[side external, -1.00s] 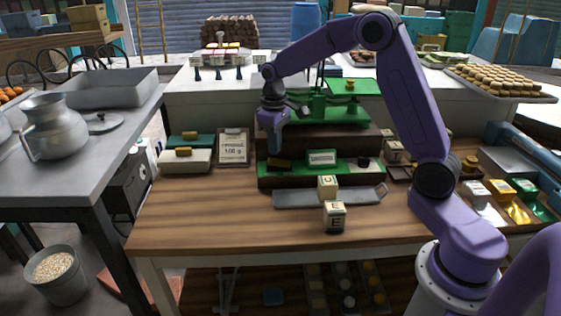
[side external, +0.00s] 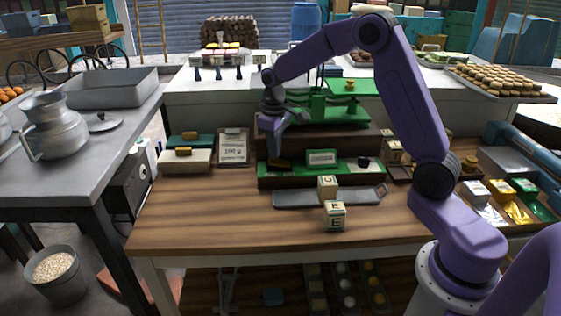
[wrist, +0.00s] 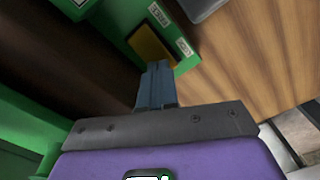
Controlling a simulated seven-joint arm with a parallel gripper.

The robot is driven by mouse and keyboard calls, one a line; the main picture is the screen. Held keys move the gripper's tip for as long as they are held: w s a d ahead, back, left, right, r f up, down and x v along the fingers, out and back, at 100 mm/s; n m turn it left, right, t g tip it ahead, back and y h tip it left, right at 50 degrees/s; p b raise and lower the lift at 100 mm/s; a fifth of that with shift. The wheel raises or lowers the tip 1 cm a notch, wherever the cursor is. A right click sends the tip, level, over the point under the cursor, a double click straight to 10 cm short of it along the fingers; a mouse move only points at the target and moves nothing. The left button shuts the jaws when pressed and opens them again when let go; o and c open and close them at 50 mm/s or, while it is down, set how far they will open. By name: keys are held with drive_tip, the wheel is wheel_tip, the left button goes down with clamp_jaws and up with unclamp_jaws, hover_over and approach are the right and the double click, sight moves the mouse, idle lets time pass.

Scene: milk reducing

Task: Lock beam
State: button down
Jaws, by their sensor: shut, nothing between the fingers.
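The green scale (side external: 325,114) stands on a dark wooden block at the back of the table. In front of it is a green panel (side external: 343,169) with a white display plate, a black knob (side external: 363,162) at the right and a dark-topped yellow lever piece (side external: 280,163) at the left. My gripper (side external: 273,154) is shut and empty, just above this left piece.
A grey tray (side external: 305,199) and two lettered cubes, one cube (side external: 327,187) on the tray and one cube (side external: 334,215) in front, stand before the panel. A clipboard (side external: 233,148) is at the left. The table's front left is clear.

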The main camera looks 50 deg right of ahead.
sight(275, 161)
drive_tip(key=shift+f, duration=0.85)
idle(0.5)
drive_tip(key=shift+r, duration=3.55)
